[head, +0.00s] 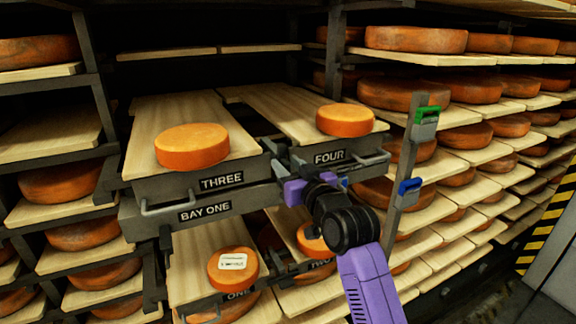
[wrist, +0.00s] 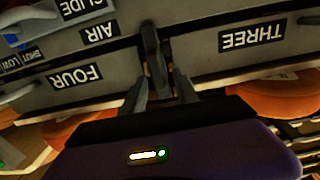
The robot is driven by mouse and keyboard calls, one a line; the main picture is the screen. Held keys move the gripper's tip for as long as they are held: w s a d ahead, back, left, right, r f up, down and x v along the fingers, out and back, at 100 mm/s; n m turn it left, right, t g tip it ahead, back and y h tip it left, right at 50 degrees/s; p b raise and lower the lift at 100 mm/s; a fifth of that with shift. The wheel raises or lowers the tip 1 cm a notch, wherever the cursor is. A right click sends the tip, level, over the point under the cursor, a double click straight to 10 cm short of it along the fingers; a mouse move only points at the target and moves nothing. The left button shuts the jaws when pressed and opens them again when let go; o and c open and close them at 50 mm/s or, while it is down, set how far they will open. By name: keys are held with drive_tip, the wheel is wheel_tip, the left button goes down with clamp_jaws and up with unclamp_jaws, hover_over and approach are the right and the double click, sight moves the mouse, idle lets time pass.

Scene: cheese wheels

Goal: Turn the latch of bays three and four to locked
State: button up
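The latch shows in the wrist view as a dark bar (wrist: 152,58) at the gap between the front panels of bays three (wrist: 255,45) and four (wrist: 75,78). That view is upside down. In the head view the panels of three (head: 210,186) and four (head: 325,160) stand side by side, each under a wooden board with an orange cheese wheel. My gripper (wrist: 160,90) is open, its two dark fingers apart on either side of the latch's near end. I cannot tell whether they touch it. My purple gripper body partly hides this area in the head view.
A rail labelled BAY ONE (head: 204,210) runs below. A metal handle (head: 172,206) sticks out from three. Below is a labelled cheese wheel (head: 233,268). An upright post (head: 408,160) with green and blue clips stands right of my arm, before shelves of cheese.

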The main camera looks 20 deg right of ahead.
clamp_jaws()
drive_tip(key=shift+m, duration=0.3)
drive_tip(key=shift+d+r+m+p, duration=0.15)
drive_tip(key=shift+m+p, duration=0.45)
drive_tip(key=shift+m, duration=0.6)
drive_tip(key=shift+w+d+f+m+p, duration=0.1)
drive_tip(key=shift+d+f+m+p, duration=0.25)
drive_tip(key=shift+m+p, duration=1.5)
drive_tip(key=shift+s+d+f+m+p, duration=0.15)
drive_tip(key=shift+f+m+p, duration=0.3)
drive_tip(key=shift+m, duration=2.7)
drive_tip(key=shift+w+d+f+m+p, duration=0.25)
drive_tip(key=shift+m+p, duration=0.95)
drive_tip(key=shift+m, duration=1.3)
drive_tip(key=shift+s+d, duration=0.1)
